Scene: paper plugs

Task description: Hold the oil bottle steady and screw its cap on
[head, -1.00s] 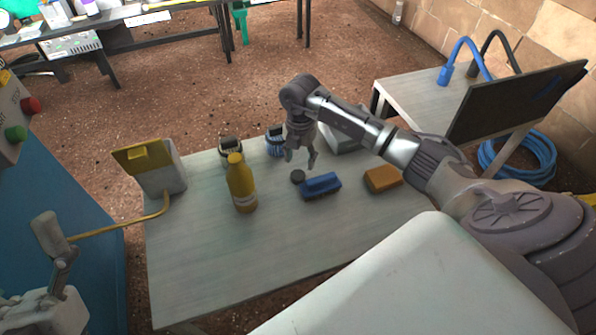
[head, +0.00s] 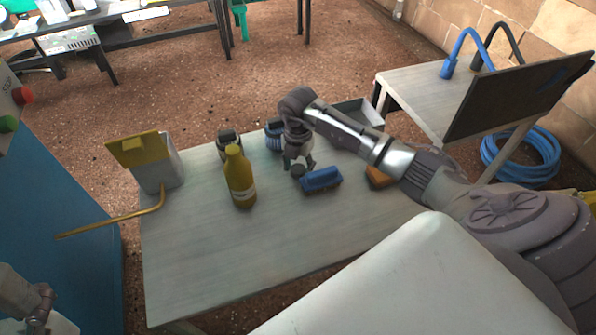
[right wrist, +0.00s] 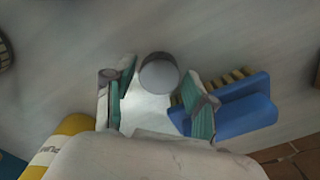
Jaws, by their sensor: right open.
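The yellow oil bottle (head: 240,178) stands upright on the table (head: 215,265); its lower side shows at the bottom left of the right wrist view (right wrist: 68,137). The small round dark grey cap (head: 298,171) lies on the table right of the bottle, next to a blue brush (head: 321,179). My right gripper (head: 299,165) is low over the cap, open. In the right wrist view the cap (right wrist: 159,74) shows between the two green-padded fingers, touching neither as far as I can tell. Part of my left gripper (head: 40,303) shows at the lower left, its fingers unclear.
The brush (right wrist: 235,108) lies close by the right finger. An orange block (head: 378,177) is partly behind my right arm. Two dark-topped round containers (head: 229,143) (head: 274,134) stand behind the bottle. The table's front is clear.

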